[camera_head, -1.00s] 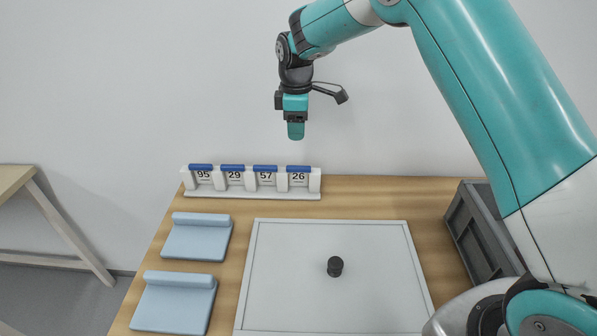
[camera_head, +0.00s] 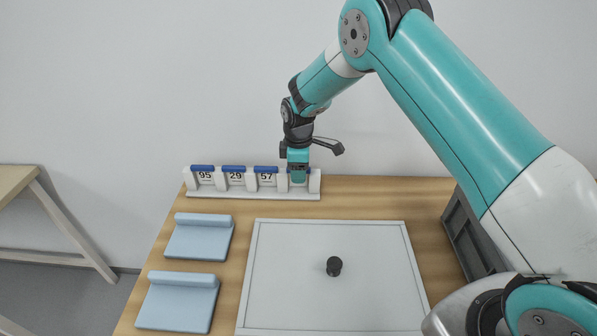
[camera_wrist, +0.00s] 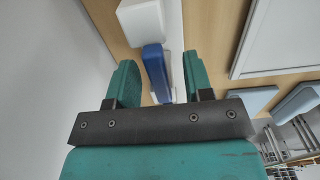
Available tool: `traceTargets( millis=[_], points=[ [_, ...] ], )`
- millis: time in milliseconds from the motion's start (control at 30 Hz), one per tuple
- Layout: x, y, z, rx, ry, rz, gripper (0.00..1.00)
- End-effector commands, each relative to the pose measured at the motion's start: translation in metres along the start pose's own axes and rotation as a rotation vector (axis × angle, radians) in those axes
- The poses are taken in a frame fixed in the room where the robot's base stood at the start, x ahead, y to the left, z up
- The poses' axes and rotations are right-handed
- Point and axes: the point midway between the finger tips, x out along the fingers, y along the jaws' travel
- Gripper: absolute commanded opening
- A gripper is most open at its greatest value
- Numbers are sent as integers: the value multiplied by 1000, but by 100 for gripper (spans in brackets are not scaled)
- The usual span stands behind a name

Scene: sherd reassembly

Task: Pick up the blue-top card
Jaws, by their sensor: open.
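Several blue-top cards stand in a row in a white rack (camera_head: 250,195) at the back of the table. The cards numbered 95 (camera_head: 205,177), 29 (camera_head: 236,177) and 57 (camera_head: 266,178) show in the head view. My gripper (camera_head: 299,177) is at the rightmost slot and hides the card there in that view. In the wrist view a blue card top (camera_wrist: 155,68) lies between the two green fingers of my gripper (camera_wrist: 160,75). The fingers are open, with a gap to the blue top at least on the left side. A white rack post (camera_wrist: 142,22) is just beyond.
A pale tray or board (camera_head: 330,228) with a black knob (camera_head: 334,266) lies in the middle of the table. Two light-blue stands (camera_head: 198,240) (camera_head: 178,305) are at left. A grey crate (camera_head: 470,240) is at right. The wall is close behind the rack.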

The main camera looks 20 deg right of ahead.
Motion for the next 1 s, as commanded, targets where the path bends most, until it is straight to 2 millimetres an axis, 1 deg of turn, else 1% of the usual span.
traceTargets(
  millis=[100, 133, 167, 200, 267, 300, 333, 633, 767, 867, 1000],
  points=[
    [0, 0, 0, 0, 0, 0, 47],
    [0, 0, 0, 0, 0, 0, 45],
    [0, 0, 0, 0, 0, 0, 38],
    [0, 0, 0, 0, 0, 1, 29],
    [0, 0, 0, 0, 0, 1, 15],
    [0, 0, 0, 0, 0, 0, 6],
    [0, 0, 0, 0, 0, 0, 0],
    [-1, 0, 0, 0, 1, 1, 0],
    [-7, 1, 0, 0, 1, 2, 0],
    [-16, 1, 0, 0, 1, 2, 0],
    [-39, 1, -1, 0, 3, 5, 0]
  ],
)
